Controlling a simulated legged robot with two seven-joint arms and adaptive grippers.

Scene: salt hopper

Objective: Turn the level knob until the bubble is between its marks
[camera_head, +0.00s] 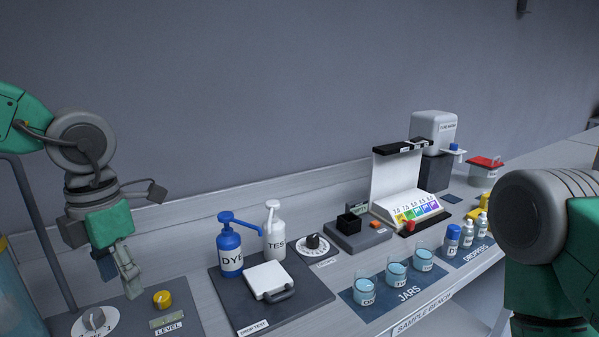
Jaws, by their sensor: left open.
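The yellow level knob (162,299) stands on a dark grey panel (133,314) at the lower left. Just below it is a small level window (166,321) over a label reading LEVEL; its bubble and marks are too small to make out. My left gripper (119,278) points down, open and empty, above and to the left of the yellow knob and apart from it. My right arm fills the lower right, but its gripper is not in view.
A blue DYE bottle (230,254) and white TEST bottle (274,238) stand to the right. Jars (397,272) and dropper bottles (467,236) are farther right.

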